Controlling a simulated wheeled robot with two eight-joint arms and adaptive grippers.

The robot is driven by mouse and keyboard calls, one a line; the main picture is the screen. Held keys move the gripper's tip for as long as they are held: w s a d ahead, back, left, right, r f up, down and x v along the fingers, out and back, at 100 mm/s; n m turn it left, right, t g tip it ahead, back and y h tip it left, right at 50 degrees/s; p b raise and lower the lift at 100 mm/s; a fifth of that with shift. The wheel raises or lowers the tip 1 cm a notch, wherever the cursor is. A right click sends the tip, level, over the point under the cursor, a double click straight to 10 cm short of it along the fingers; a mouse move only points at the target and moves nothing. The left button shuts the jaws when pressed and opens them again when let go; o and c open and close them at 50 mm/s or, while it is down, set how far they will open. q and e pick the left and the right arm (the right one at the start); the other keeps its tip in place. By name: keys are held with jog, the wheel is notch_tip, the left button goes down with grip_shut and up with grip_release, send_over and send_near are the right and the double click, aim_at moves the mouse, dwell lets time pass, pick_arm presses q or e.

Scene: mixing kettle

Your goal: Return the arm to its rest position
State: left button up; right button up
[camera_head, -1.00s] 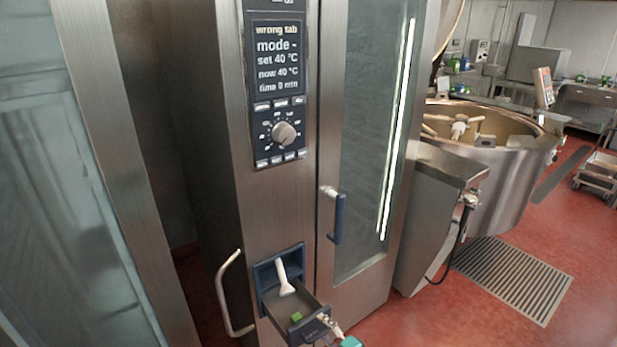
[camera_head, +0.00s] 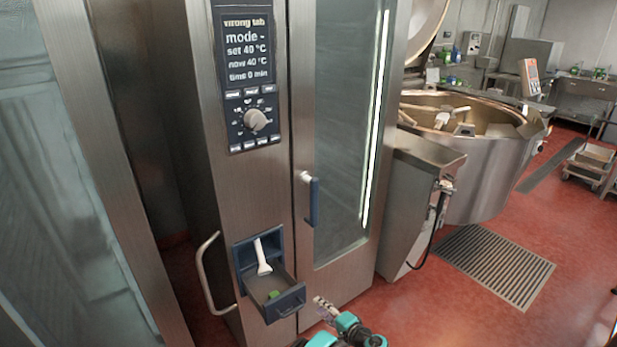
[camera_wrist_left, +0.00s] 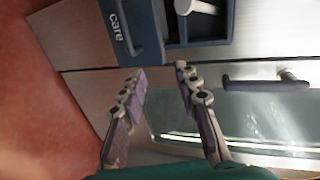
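My left gripper (camera_head: 320,302) is in front of the steel oven, just right of the open drawer. In the left wrist view its two fingers (camera_wrist_left: 160,74) are spread apart with nothing between them. The small dark blue drawer (camera_head: 284,303) is pulled out low on the oven's front, and the gripper is apart from it. A green tab (camera_head: 274,294) lies in the drawer. A white handle-like piece (camera_head: 263,257) stands at its back. The drawer front marked "care" (camera_wrist_left: 128,28) also shows in the left wrist view. My right gripper is not in view.
The oven display (camera_head: 247,48) reads "wrong tab". The glass door's blue handle (camera_head: 312,202) is above the gripper. A bar handle (camera_head: 207,275) is left of the drawer.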

pick_arm(q)
jog(key=s+a+r+n+g+h, duration=0.2)
jog(key=s+a+r, duration=0.1)
jog(key=a+r, duration=0.55)
jog(key=s+a+r+n+g+h, duration=0.1)
jog(key=s+a+r+n+g, duration=0.1)
jog(key=a+r, duration=0.65)
jog(key=s+a+r+n+g+h, duration=0.1)
jog(key=s+a+r, duration=0.1)
jog(key=s+r, duration=0.3)
jog(key=s+a+r+n+h, duration=0.1)
jog(key=s+a+r+h, duration=0.15)
jog(key=s, duration=0.45)
jog(key=s+n+h, duration=0.2)
jog(key=s+n, duration=0.2)
jog(key=s, duration=1.1)
jog(key=shift+s+a+f+t, duration=0.25)
jog(key=shift+a+f+t, duration=0.05)
jog(key=shift+a, duration=0.15)
